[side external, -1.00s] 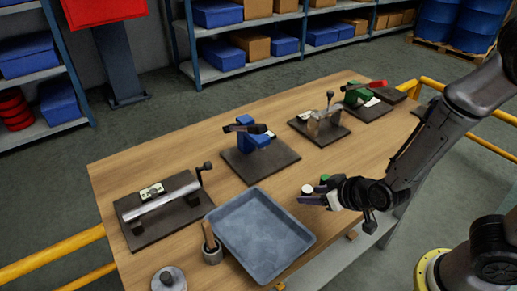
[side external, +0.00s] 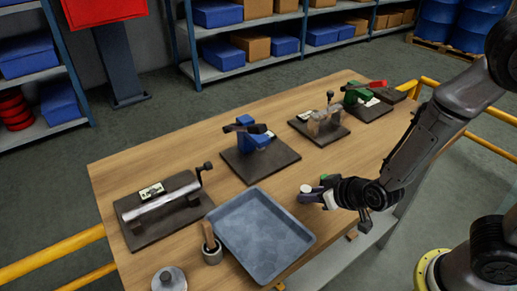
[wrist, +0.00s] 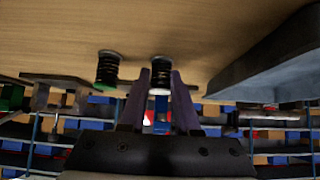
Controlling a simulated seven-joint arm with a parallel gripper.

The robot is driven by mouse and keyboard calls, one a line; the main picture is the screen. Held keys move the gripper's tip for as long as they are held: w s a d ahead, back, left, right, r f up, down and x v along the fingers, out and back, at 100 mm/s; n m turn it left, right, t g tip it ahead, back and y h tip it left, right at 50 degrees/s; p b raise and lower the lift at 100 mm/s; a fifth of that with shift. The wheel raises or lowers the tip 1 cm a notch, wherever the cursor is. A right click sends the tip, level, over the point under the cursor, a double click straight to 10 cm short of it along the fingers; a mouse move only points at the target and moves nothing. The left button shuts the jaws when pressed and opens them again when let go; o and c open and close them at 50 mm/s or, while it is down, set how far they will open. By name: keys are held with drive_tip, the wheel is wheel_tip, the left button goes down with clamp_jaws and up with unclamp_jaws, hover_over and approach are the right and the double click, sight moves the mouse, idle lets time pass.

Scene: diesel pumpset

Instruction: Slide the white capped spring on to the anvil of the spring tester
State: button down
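The white capped spring (side external: 305,188) stands upright on the table right of the grey tray; only its pale top shows clearly in the side view. It appears as a dark coil in the wrist view (wrist: 161,76). My gripper (side external: 310,196) is low over the table, with its purple fingers (wrist: 161,82) on both sides of this coil. Any gap between fingers and coil is too small to judge. A blue stand with a dark lever (side external: 250,138) sits on a dark base plate behind the tray; it may be the spring tester. Its anvil is not clear.
A green capped spring (side external: 328,179) stands close beside my gripper; it also shows in the wrist view (wrist: 108,68). The grey tray (side external: 262,278) is left of my gripper. Other fixtures (side external: 320,126) stand farther back. Bare table lies between the springs and the blue stand.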

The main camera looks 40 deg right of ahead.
drive_tip(key=c, duration=1.5)
unclamp_jaws()
drive_tip(key=shift+s+d+f, duration=0.1)
drive_tip(key=shift+r, duration=0.2)
drive_tip(key=w+r, duration=0.1)
drive_tip(key=w, duration=0.2)
drive_tip(key=w+a+r, duration=0.1)
drive_tip(key=w+r, duration=0.1)
drive_tip(key=w+a+r, duration=0.1)
drive_tip(key=w, duration=0.2)
drive_tip(key=shift+w+r, duration=0.25)
drive_tip(key=shift+w, duration=0.05)
drive_tip(key=shift+f, duration=0.1)
drive_tip(key=shift+x, duration=1.85)
drive_tip(key=shift+w+f, duration=0.15)
drive_tip(key=shift+w, duration=2.7)
